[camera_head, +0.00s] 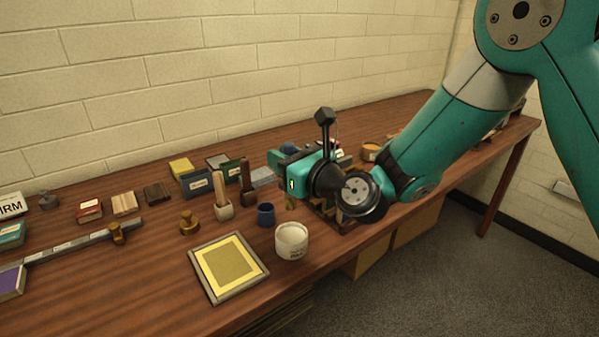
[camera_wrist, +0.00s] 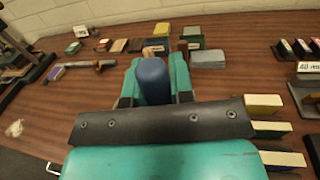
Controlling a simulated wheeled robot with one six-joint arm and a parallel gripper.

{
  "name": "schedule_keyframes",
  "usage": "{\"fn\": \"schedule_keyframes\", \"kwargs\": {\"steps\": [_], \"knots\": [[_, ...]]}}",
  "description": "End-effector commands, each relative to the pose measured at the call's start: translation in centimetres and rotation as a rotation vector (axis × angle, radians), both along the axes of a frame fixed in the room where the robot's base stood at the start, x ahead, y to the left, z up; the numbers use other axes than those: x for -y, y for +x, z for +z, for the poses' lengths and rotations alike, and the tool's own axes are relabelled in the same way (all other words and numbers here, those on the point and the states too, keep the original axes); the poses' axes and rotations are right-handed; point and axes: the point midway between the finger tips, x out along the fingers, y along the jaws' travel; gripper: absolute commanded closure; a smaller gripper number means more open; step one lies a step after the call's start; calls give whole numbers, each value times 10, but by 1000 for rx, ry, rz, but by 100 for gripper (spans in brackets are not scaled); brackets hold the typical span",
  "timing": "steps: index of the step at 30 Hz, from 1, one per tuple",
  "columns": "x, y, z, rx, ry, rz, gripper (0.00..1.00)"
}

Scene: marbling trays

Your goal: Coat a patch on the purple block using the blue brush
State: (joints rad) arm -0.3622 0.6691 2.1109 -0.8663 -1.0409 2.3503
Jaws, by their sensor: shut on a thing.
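My gripper (camera_head: 280,159) is above the middle of the table, with its jaws shut. In the wrist view, a rounded dark blue handle (camera_wrist: 152,80) stands between the teal fingers, held by them. It looks like the blue brush's handle; its bristles are hidden. A block with a purple face (camera_head: 10,281) lies at the left edge of the head view, far from my gripper. Whether its patch is coated cannot be seen.
A yellow framed tray (camera_head: 211,285) and a white pot (camera_head: 292,241) stand near the front edge. A small blue cup (camera_head: 266,214), a brass-coloured stamp (camera_head: 189,222) and wooden-handled tools (camera_head: 222,205) stand nearby. A long rail (camera_head: 75,245) lies at left. Bare table lies around the tray.

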Motion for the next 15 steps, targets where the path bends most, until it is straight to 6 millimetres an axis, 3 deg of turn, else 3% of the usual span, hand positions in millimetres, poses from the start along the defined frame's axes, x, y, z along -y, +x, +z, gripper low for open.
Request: {"fn": "schedule_keyframes", "kwargs": {"steps": [1, 8, 15], "knots": [[0, 0, -12, 1, 1, -2, 100], [1, 1, -23, 4, -1, -4, 100], [2, 1, -48, 3, 0, -5, 100]]}}
